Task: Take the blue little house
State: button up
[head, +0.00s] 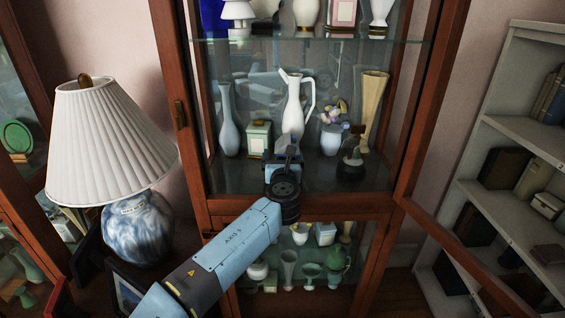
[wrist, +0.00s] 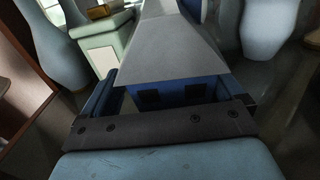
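The blue little house (wrist: 180,58) is close in front of my gripper in the wrist view, with a grey sloping roof and blue walls with dark windows. My gripper (wrist: 172,102) has its fingers on either side of the house's lower part. A narrow gap shows between the left finger and the wall; contact on the right is unclear. In the head view my gripper (head: 284,160) is inside the open cabinet, low over the middle shelf, and mostly hides the house.
On the shelf stand a white jug (head: 293,105), a blue vase (head: 228,120), a green-and-white box (head: 258,138), a flower vase (head: 331,139) and a dark-based ornament (head: 351,165). The cabinet door (head: 470,255) stands open at right. A lamp (head: 110,140) stands at left.

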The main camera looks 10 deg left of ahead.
jog(key=s, duration=0.3)
jog(key=shift+a+r, duration=0.1)
jog(key=shift+a, duration=0.1)
jog(key=c, duration=0.3)
jog(key=shift+w+d, duration=0.1)
jog(key=shift+w, duration=0.05)
jog(key=shift+c, duration=0.7)
jog(key=c, duration=0.8)
jog(key=shift+r, duration=0.1)
